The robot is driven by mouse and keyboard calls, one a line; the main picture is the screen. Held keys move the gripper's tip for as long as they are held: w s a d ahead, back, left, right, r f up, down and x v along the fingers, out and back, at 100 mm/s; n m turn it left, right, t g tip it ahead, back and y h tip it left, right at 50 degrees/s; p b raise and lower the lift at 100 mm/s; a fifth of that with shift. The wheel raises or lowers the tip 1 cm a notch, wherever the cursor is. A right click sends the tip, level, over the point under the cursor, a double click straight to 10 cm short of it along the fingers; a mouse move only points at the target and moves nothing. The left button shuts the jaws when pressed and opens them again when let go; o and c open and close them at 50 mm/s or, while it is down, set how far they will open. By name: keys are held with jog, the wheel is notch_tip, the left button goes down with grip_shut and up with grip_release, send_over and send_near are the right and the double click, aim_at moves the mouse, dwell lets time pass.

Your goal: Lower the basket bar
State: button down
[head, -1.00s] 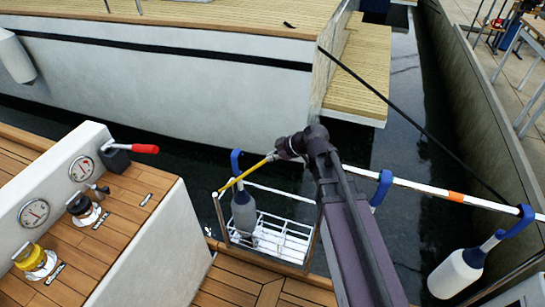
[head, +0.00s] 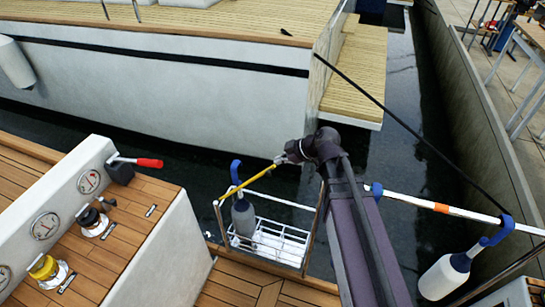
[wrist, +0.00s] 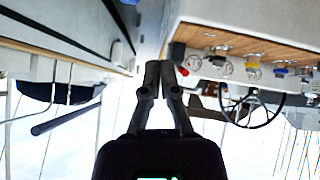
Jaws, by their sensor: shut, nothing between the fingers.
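The yellow basket bar (head: 250,182) slants up to the right from the left post of the white wire basket (head: 285,246). The basket hangs over the water at the boat's edge. My gripper (head: 281,159) is at the bar's upper right end in the head view; I cannot tell whether it touches the bar. The wrist view shows my two fingers (wrist: 162,66) together at the tips, with nothing between them. The bar does not show clearly there. A grey fender (head: 243,217) with a blue top stands in the basket's left part. My arm hides ground to the basket's right.
A white rail (head: 440,207) with an orange band runs right of my arm. A white fender (head: 445,275) hangs from its blue hook. The console (head: 135,225) with gauges and a red-handled lever (head: 149,163) is at left. Another boat's hull (head: 170,95) lies beyond the water.

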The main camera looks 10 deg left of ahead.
jog(key=shift+p+v, duration=0.65)
jog(key=shift+v, duration=0.9)
jog(key=shift+f, duration=0.15)
jog(key=w+a+g+h+p, duration=0.2)
jog(key=a+h+p, duration=0.4)
jog(key=a+h, duration=0.3)
jog(key=shift+w+a+r, duration=0.2)
jog(key=shift+w+a, duration=0.45)
jog(key=shift+a, duration=1.5)
jog(key=shift+f, duration=0.25)
jog(key=d+f+b, duration=0.4)
jog(key=f+b, duration=0.6)
jog(key=shift+w+f+b, duration=0.2)
jog(key=shift+b, duration=0.2)
